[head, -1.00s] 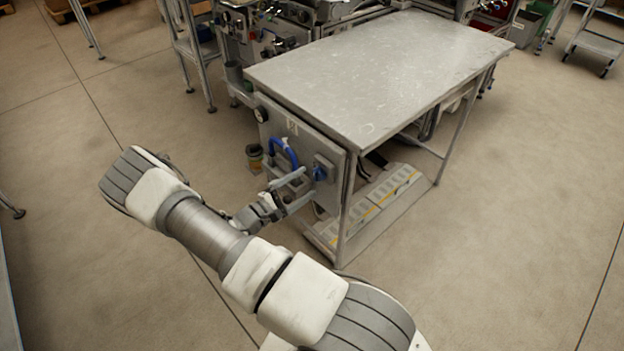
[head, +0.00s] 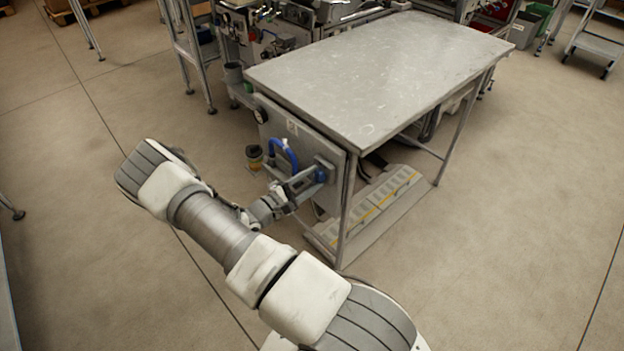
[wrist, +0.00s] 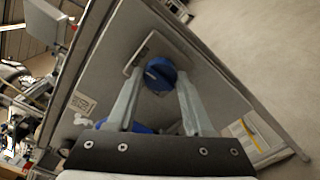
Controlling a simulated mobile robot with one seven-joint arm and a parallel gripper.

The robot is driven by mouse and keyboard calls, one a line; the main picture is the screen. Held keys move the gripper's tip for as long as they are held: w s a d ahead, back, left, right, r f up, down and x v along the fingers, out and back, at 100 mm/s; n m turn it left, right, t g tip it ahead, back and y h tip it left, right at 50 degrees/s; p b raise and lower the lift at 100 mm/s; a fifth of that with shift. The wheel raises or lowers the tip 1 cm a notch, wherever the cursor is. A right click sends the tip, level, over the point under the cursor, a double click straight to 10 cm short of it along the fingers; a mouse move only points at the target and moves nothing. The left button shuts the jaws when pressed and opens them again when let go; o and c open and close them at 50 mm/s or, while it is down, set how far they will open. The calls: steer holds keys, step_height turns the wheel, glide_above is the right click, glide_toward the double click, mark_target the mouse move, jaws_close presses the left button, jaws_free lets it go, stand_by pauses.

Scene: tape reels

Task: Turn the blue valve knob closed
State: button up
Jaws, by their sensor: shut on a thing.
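The blue valve knob (head: 320,175) sits on a grey plate on the upright panel (head: 303,140) at the end of the table. In the wrist view the knob (wrist: 160,74) is a round blue dial between my two fingertips. My gripper (head: 308,178) reaches the panel from the left. In the wrist view its fingers (wrist: 159,88) flank the knob, one on each side, and are shut on it. The fingers partly hide the knob in the head view.
A blue hose loop (head: 284,152) is on the panel just left of the knob. A pressure gauge (head: 260,115) is at the panel's upper left corner. The metal tabletop (head: 390,70) overhangs above. A cup-like container (head: 254,155) stands beside the panel. The floor in front is clear.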

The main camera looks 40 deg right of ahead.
jaws_close()
steer(key=shift+n, duration=0.3)
steer(key=n, duration=0.3)
steer(key=shift+n, duration=0.3)
steer(key=n+p, duration=0.1)
steer(key=n, duration=0.3)
steer(key=shift+n, duration=0.3)
steer(key=n, duration=0.9)
steer(key=shift+p, duration=0.4)
